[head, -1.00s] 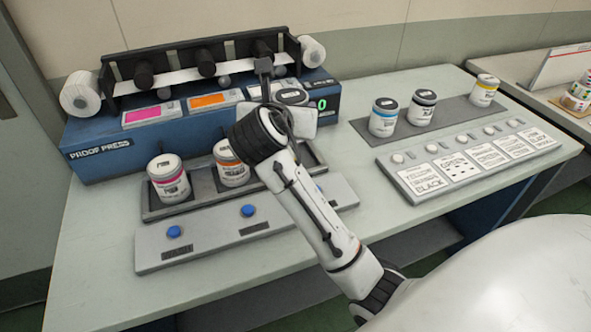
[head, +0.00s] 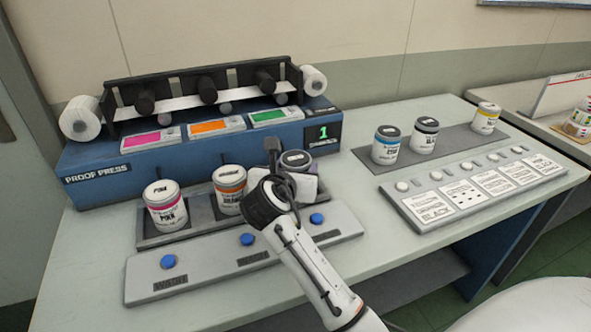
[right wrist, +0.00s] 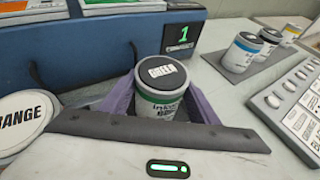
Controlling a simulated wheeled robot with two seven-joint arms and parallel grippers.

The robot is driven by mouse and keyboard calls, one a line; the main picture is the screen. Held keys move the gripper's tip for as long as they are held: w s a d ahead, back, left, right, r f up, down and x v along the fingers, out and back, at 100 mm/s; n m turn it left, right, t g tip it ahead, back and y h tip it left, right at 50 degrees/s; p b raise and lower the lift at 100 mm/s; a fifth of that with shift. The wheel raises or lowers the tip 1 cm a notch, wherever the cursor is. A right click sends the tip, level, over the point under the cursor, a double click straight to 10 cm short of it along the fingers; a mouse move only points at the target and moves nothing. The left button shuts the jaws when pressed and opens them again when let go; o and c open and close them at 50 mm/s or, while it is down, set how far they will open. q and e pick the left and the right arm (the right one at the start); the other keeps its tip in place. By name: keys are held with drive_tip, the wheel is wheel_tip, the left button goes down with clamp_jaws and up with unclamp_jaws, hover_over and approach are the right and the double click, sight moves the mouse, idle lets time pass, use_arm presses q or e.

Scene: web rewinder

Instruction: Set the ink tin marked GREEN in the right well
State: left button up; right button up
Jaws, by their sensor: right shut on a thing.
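The GREEN ink tin (right wrist: 160,104) has a dark lid and a green band in the right wrist view. Its lid (head: 296,158) shows in the head view, its body mostly hidden by my right gripper (head: 290,167). That gripper is shut on the tin, fingers on either side. The tin is upright at the right well of the tray (head: 205,226); whether it touches the well floor is hidden. The pink tin (head: 165,210) stands in the left well and the orange tin (head: 229,192) in the middle one. My left gripper is not in view.
The blue proof press (head: 95,178) stands behind the tray, its display (head: 322,133) reading 1. A panel with blue buttons (head: 247,240) lies in front. Blue, black and yellow-banded tins (head: 386,148) stand on a grey mat at right. Bare table lies between.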

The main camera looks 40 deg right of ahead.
drive_tip(key=shift+r, duration=0.15)
drive_tip(key=o, duration=1.4)
drive_tip(key=shift+f, duration=0.2)
drive_tip(key=shift+s+a+r, duration=0.2)
drive_tip(key=shift+a+r, duration=0.05)
drive_tip(key=p+v, duration=0.1)
drive_tip(key=v, duration=0.5)
drive_tip(key=shift+s+a+r, duration=0.15)
drive_tip(key=shift+s+a, duration=0.1)
drive_tip(key=shift+a, duration=0.05)
drive_tip(key=shift+r, duration=0.1)
